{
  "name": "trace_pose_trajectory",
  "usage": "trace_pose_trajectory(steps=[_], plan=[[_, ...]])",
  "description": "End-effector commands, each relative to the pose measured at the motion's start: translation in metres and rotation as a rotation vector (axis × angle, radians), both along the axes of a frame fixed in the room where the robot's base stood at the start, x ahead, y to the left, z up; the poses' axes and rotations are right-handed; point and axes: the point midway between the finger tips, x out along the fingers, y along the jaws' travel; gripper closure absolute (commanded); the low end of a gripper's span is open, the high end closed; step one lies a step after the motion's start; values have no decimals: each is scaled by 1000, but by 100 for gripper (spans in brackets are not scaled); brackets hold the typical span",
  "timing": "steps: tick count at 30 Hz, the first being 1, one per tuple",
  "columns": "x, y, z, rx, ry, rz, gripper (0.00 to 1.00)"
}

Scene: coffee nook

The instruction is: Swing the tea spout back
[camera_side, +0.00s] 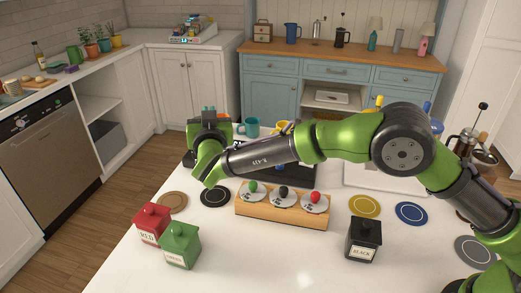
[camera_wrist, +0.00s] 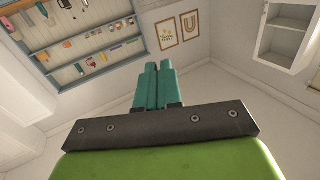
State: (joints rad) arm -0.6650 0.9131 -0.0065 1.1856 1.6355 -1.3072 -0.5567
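My gripper (camera_side: 209,110) is left of the middle in the side view, at the far end of my arm, above the counter's back left part. In the wrist view, its two teal fingers (camera_wrist: 158,68) lie side by side with nothing seen between them. They point up at the walls and ceiling. I cannot make out a tea spout in either view. A dark appliance or tray (camera_side: 302,175) is partly hidden behind my arm. A wooden stand (camera_side: 280,215) in front of it holds three round discs with a green, a black and a red ball.
A red canister (camera_side: 152,224), a green canister (camera_side: 180,245) and a black canister (camera_side: 363,239) stand on the white counter. A teal mug (camera_side: 252,126) stands behind my arm. Brown (camera_side: 172,202), black (camera_side: 215,196), yellow (camera_side: 365,206) and blue (camera_side: 411,214) coasters lie flat. The front middle is clear.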

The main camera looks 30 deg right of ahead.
Motion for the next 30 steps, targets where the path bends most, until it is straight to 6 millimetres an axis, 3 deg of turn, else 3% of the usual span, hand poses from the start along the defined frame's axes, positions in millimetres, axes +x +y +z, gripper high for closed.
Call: trace_pose_trajectory(steps=[1, 3, 7, 11, 15, 21, 25, 30], plan=[[6, -33, 7, 51, 33, -24, 100], [8, -63, 1, 149, 111, -22, 100], [-1, -103, -20, 364, 261, 8, 100], [-23, -122, -41, 622, 398, 67, 100], [-54, -121, -53, 922, 509, 158, 100], [-92, -91, -55, 1267, 601, 309, 100], [-103, -72, -53, 1382, 633, 377, 100], [-100, -61, -50, 1419, 636, 417, 100]])
